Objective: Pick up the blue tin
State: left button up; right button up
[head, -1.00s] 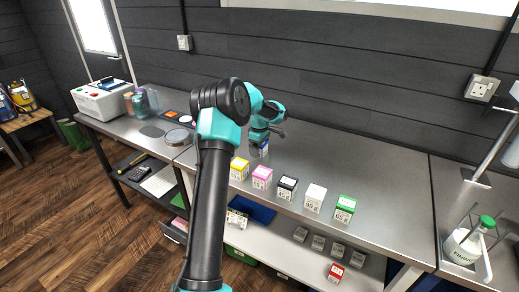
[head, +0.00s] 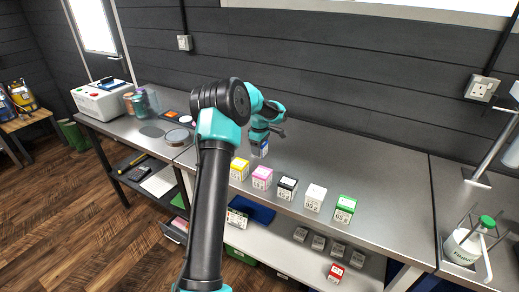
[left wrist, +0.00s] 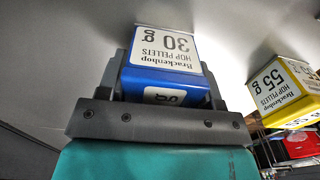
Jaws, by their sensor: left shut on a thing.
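The blue tin (left wrist: 167,82) has a white label reading Brackenhop Hop Pellets 30 g. It sits between the fingers of my left gripper (left wrist: 165,95) in the left wrist view, which is shut on it. In the head view the blue tin (head: 259,150) hangs under my left gripper (head: 262,141), behind the row of other tins. Whether its base touches the bench is hard to tell. My right gripper is not in view.
A row of tins stands along the bench's front edge: yellow (head: 240,170), pink (head: 262,178), black (head: 287,188), white (head: 315,198) and green (head: 344,209). The steel bench (head: 380,190) is clear behind and right of them. A lower shelf holds small grey tins and a red one (head: 335,272).

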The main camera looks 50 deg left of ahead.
pick_arm(q)
notch_tip(320, 180, up, 10)
dwell(0.7)
dwell(0.4)
